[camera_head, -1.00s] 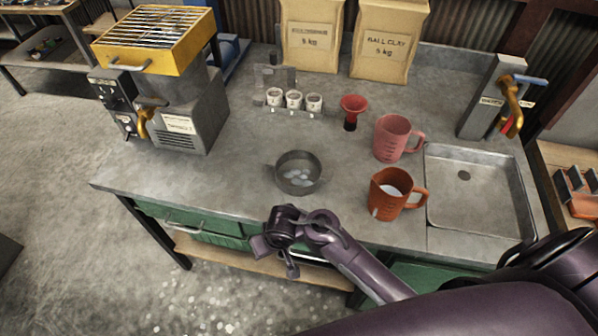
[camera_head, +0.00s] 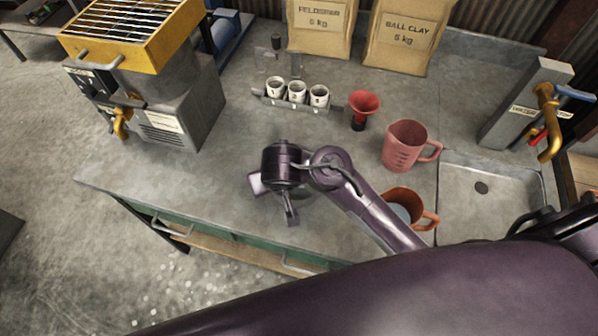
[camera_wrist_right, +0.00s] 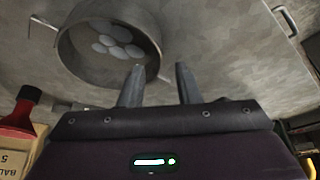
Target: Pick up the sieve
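The sieve (camera_wrist_right: 82,66) is a round grey metal pan with a small lug on each side and several pale round lumps inside. It sits on the grey worktop in the right wrist view, at the upper left. In the head view my right wrist and arm cover nearly all of it. My right gripper (camera_wrist_right: 158,74) has its two fingers apart with nothing between them. The left fingertip lies close to the sieve's rim in the picture; I cannot tell whether it touches. My left gripper is in neither view.
An orange jug (camera_head: 427,216) stands partly behind my right arm, with a pink jug (camera_head: 405,146) beyond it. A red funnel-shaped thing (camera_head: 365,105) and a rack of white cups (camera_head: 297,93) stand farther back. A sink (camera_head: 480,215) is right; a yellow-topped machine (camera_head: 185,110) is left.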

